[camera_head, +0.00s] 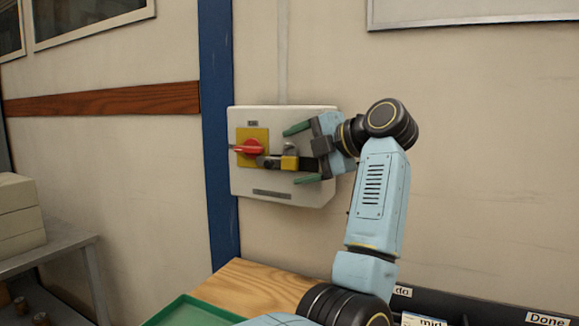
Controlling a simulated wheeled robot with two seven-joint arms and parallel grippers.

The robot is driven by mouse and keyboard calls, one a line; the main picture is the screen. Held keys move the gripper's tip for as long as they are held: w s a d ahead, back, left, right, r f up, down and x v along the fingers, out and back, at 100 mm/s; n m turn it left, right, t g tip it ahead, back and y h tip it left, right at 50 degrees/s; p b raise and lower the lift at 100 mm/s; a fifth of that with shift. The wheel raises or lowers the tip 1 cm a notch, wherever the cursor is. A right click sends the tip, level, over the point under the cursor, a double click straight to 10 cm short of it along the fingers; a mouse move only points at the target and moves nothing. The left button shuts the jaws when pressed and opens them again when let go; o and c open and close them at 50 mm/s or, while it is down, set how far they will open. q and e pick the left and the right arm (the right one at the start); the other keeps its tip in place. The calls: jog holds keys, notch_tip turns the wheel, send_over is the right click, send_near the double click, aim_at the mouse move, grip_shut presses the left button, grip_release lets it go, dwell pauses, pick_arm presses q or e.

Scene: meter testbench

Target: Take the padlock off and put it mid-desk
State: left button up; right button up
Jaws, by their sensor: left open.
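A light grey switch box (240,182) is on the wall. It carries a yellow plate with a red rotary handle (249,147). A small yellow block with a grey loop above it, which looks like the padlock (289,163), sits at a dark bar right of the handle. My left gripper (303,154) is open, its green-tipped fingers above and below the padlock on its right side. I cannot tell whether they touch it. My right gripper is not in view. The wooden desk (240,283) shows at the bottom, partly hidden by my arm.
A green tray (190,312) lies at the desk's front left. Dark holders with labels, one reading "mid" (430,322) and one "Done" (546,319), line the lower right. A blue post (216,130) runs beside the box. A grey metal table (60,243) with stacked boxes stands at left.

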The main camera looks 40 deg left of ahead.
pick_arm(q)
jog(key=shift+a+f, duration=0.1)
jog(key=shift+a, duration=0.2)
jog(key=shift+c, duration=0.3)
jog(key=c, duration=1)
jog(key=shift+r, duration=0.2)
